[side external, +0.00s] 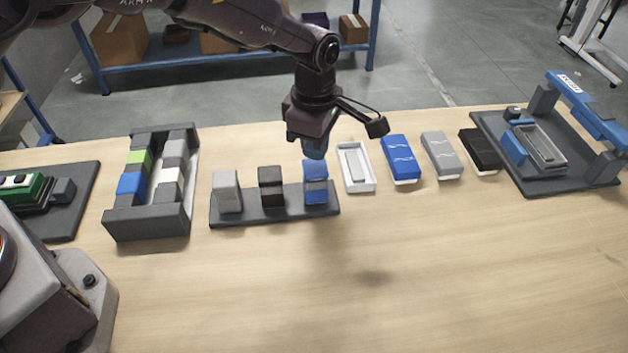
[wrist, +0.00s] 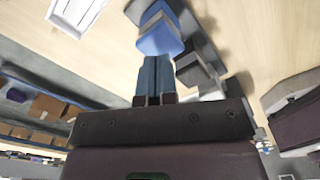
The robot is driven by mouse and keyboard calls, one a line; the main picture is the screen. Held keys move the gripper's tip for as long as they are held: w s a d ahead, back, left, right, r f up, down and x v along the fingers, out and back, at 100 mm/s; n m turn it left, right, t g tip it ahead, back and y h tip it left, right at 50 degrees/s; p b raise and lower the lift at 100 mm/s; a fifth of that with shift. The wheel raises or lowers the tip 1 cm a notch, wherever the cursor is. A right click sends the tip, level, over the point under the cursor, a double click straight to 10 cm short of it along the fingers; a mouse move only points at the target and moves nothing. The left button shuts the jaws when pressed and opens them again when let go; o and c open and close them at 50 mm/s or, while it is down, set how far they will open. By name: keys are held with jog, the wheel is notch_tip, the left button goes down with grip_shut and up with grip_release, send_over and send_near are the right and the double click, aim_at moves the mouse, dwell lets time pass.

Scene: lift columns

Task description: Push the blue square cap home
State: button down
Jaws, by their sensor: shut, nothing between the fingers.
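The blue square cap (side external: 316,169) is on top of the right-hand post of a low dark rack (side external: 240,216). A thin darker band shows between the cap and the blue part below it. In the wrist view the blue cap (wrist: 160,42) is just beyond the fingertips. My gripper (side external: 313,155) is shut and empty, pointing down close above or behind the cap. Its blue fingers (wrist: 153,62) are together in the wrist view. I cannot tell whether they touch the cap.
A grey block (side external: 227,190) and a black block (side external: 271,186) stand on the same rack. To the right are a white tray (side external: 356,187) and a blue case (side external: 399,160). A dark slotted holder (side external: 145,222) stands at left. The front table is clear.

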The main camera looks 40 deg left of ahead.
aim_at(315, 165)
jog(key=shift+f, duration=1.15)
jog(key=shift+f, duration=0.1)
dwell(0.3)
dwell(0.6)
notch_tip(315, 165, up, 9)
jog(key=shift+f, duration=0.2)
dwell(0.6)
dwell(0.5)
